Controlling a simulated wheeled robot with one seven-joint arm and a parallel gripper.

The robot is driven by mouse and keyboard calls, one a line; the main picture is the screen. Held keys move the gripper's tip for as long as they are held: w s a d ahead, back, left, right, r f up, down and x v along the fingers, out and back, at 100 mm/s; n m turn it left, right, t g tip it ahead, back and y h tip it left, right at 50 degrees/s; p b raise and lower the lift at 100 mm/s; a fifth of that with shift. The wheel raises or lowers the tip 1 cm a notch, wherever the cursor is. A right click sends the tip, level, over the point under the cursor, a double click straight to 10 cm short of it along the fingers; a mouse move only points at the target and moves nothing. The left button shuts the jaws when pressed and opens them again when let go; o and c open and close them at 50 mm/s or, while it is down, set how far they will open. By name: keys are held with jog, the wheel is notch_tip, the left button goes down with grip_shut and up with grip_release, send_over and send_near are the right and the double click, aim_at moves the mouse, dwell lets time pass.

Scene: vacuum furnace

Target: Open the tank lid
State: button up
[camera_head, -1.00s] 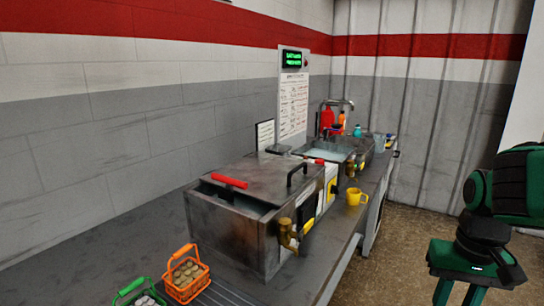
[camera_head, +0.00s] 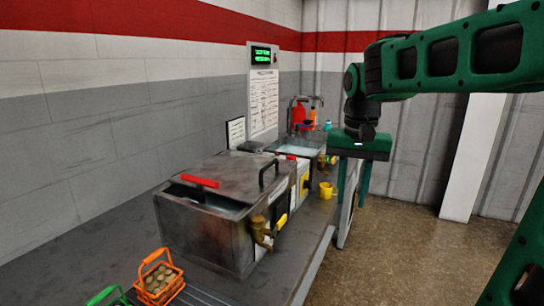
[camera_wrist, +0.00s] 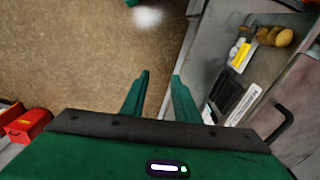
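The tank (camera_head: 205,235) is a worn grey metal box on the counter, with a brass tap on its front. Its flat lid (camera_head: 230,178) lies on top, with a black arched handle (camera_head: 270,173) near the right end and a red bar (camera_head: 200,181) at the left. A narrow gap with a pale surface inside shows along the lid's left front edge. My gripper (camera_head: 352,190) is open and empty, fingers down, to the right of the tank and apart from it. In the wrist view, the fingers (camera_wrist: 158,100) stand apart, and the black handle (camera_wrist: 281,128) is at the right.
A yellow mug (camera_head: 326,190) stands on the counter right of the tank. An orange basket (camera_head: 158,283) of round items and a green basket (camera_head: 108,297) are in front. A second basin with red and orange bottles (camera_head: 299,112) is behind. Open floor lies to the right.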

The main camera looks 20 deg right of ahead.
jog(key=w+a+r+y, duration=0.1)
jog(key=w+a+r, duration=0.35)
jog(key=w, duration=0.25)
jog(key=w+a+r, duration=0.3)
jog(key=w+r, duration=0.2)
jog(key=w, duration=0.2)
jog(key=m+t+y, duration=0.1)
send_near(273, 162)
jog(key=f, duration=0.2)
jog(key=a+f, duration=0.1)
jog(key=f, duration=0.1)
jog(key=w+f, duration=0.1)
jog(key=f, duration=0.1)
jog(key=shift+a, duration=0.15)
jog(key=shift+f, duration=0.6)
jog(key=shift+c, duration=0.7)
